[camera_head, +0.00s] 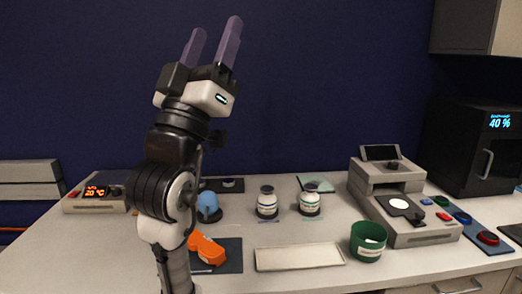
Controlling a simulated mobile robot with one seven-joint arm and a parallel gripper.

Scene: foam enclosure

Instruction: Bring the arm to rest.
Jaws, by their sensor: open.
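My arm stands upright at the left of the head view, in front of the bench. My gripper (214,42) is at its top, raised well above the bench, with its two purple fingers pointing up. The fingers are apart and nothing is between them. My arm hides part of the bench behind it.
On the white bench (110,240) are two white jars (267,203) (310,200), an orange object (207,249) on a dark mat, a pale tray (299,257), a green cup (368,240) and a grey instrument (402,205). A display unit (95,198) is left; a dark oven-like box (472,150) is right.

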